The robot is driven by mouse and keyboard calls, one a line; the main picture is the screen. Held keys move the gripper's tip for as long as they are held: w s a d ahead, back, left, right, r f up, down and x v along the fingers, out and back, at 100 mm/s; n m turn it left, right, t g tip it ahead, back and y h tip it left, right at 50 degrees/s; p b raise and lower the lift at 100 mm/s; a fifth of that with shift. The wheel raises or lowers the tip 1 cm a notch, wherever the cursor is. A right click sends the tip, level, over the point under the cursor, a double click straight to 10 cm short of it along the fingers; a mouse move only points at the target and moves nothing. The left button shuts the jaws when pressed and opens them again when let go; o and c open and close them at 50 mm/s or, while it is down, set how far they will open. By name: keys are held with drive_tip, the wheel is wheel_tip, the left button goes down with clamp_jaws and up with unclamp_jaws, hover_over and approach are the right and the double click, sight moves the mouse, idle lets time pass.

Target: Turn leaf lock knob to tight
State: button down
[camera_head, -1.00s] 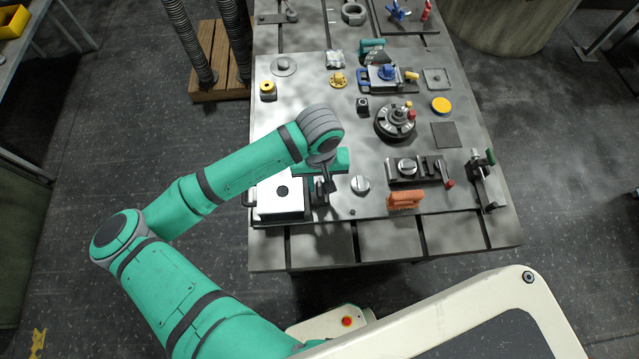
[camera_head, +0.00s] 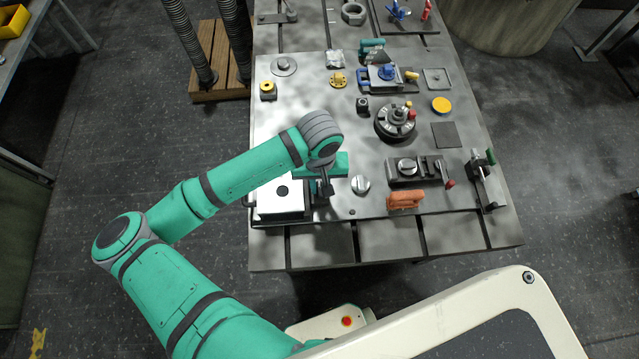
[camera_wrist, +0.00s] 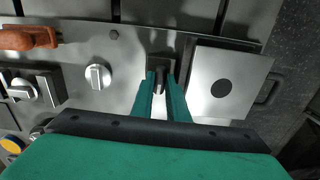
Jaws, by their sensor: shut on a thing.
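My gripper (camera_head: 327,188) is at the front left of the steel plate, just right of the white leaf (camera_head: 280,196). In the wrist view its two teal fingers (camera_wrist: 160,88) are closed on a dark knob (camera_wrist: 158,66), which I take for the leaf lock knob. It stands on a dark block beside the leaf (camera_wrist: 215,88), which has a black round spot. The fingers and hand hide part of the knob, and I cannot read any tight mark.
A silver dial knob (camera_head: 360,185) stands just right of my gripper. An orange handle (camera_head: 405,200) and a black fixture with a silver knob (camera_head: 407,167) lie further right. A dark round indexing fixture (camera_head: 395,122) is behind. The leaf's side handle (camera_wrist: 268,88) sticks out past the plate.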

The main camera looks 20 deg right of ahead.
drive_tip(key=m, duration=1.1)
drive_tip(key=shift+m, duration=0.3)
drive_tip(key=m, duration=0.5)
drive_tip(key=shift+m, duration=2.4)
drive_tip(key=c, duration=2)
unclamp_jaws()
